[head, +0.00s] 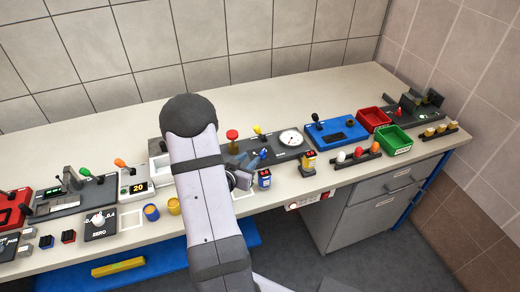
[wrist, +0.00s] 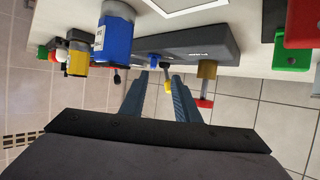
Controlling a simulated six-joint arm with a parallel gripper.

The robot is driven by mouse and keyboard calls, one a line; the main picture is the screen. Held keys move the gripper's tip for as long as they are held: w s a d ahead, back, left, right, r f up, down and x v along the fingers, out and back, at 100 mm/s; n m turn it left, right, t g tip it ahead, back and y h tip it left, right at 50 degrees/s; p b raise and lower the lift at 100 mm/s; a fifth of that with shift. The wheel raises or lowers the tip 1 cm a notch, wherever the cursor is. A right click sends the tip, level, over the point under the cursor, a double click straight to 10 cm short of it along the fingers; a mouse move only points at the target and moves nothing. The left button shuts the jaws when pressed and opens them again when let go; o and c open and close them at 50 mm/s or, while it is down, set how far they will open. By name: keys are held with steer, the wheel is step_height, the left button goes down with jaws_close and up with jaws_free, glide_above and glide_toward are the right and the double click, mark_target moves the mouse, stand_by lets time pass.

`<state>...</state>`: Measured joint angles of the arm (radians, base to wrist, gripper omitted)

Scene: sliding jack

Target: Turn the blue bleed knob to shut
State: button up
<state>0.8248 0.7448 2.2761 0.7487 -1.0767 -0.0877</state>
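The blue bleed knob (head: 264,153) is at the front of a dark grey panel that also carries a yellow-tipped lever (head: 257,130), a red mushroom knob (head: 232,135) and a round gauge (head: 290,138). In the wrist view, which is upside down, the blue knob (wrist: 154,60) shows small just beyond my fingertips, roughly in line with the gap between them. My gripper (wrist: 159,75) is open, with nothing held. In the head view my gripper (head: 243,161) is just left of the knob, partly hidden by my arm. Contact with the knob cannot be told.
A blue device (head: 337,132), red bin (head: 373,119) and green bin (head: 393,139) are farther right. Bare bench lies behind.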

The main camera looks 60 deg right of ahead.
mark_target(262, 153)
steer(key=shift+s+d, duration=0.2)
steer(key=shift+s, duration=0.5)
steer(key=shift+p+x, duration=1.25)
steer(key=shift+x, duration=2.45)
jaws_close()
